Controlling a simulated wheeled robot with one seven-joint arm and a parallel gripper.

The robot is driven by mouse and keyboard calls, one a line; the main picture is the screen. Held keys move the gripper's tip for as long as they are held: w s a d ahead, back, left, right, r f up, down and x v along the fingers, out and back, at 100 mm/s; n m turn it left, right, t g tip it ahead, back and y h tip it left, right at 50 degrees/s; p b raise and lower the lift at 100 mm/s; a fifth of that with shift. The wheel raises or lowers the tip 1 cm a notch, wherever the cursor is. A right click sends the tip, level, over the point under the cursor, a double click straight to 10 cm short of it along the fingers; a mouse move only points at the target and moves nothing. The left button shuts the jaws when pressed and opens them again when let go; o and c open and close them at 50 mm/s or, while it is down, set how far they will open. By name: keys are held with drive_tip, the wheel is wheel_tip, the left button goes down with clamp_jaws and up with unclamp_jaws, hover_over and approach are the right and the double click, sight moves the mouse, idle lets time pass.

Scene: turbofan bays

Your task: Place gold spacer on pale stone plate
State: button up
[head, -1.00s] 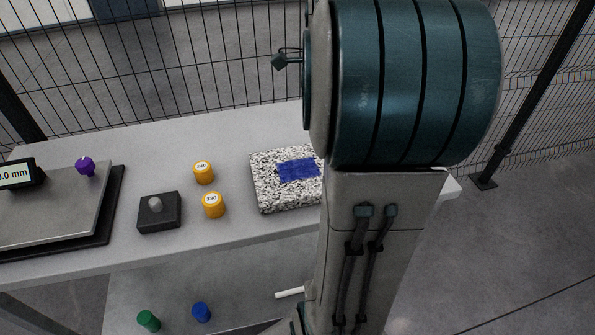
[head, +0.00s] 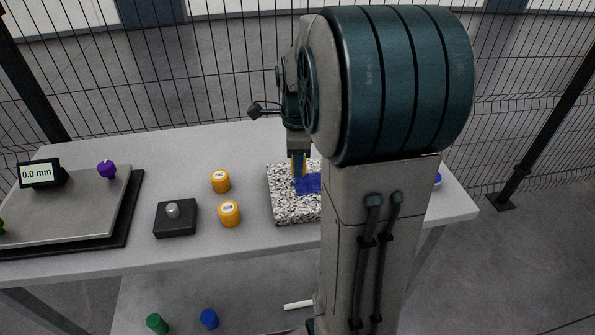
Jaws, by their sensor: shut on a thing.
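The pale stone plate (head: 284,209), a block speckled black and white with a blue patch (head: 309,184) on top, lies on the grey table; my arm hides its right side. My gripper (head: 298,173) points down over the far part of this plate, beside the blue patch. It is shut on a gold thing, seemingly the gold spacer (head: 293,165), of which only a narrow sliver shows. I cannot tell whether it touches the plate. Two other gold spacers, one farther back (head: 220,181) and one nearer (head: 229,213), stand upright with white labelled tops left of the plate.
A black block with a grey knob (head: 175,219) stands left of the spacers. Farther left are a grey plate on a dark base (head: 75,208), a purple knob (head: 107,169) and a readout showing 0.0 mm (head: 40,174). Green (head: 157,323) and blue (head: 208,318) cylinders sit below. Wire fencing stands behind.

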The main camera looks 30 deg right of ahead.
drive_tip(key=shift+f, duration=1.9)
drive_tip(key=shift+f, duration=0.25)
drive_tip(key=o, duration=1.1)
drive_tip(key=shift+r, duration=0.15)
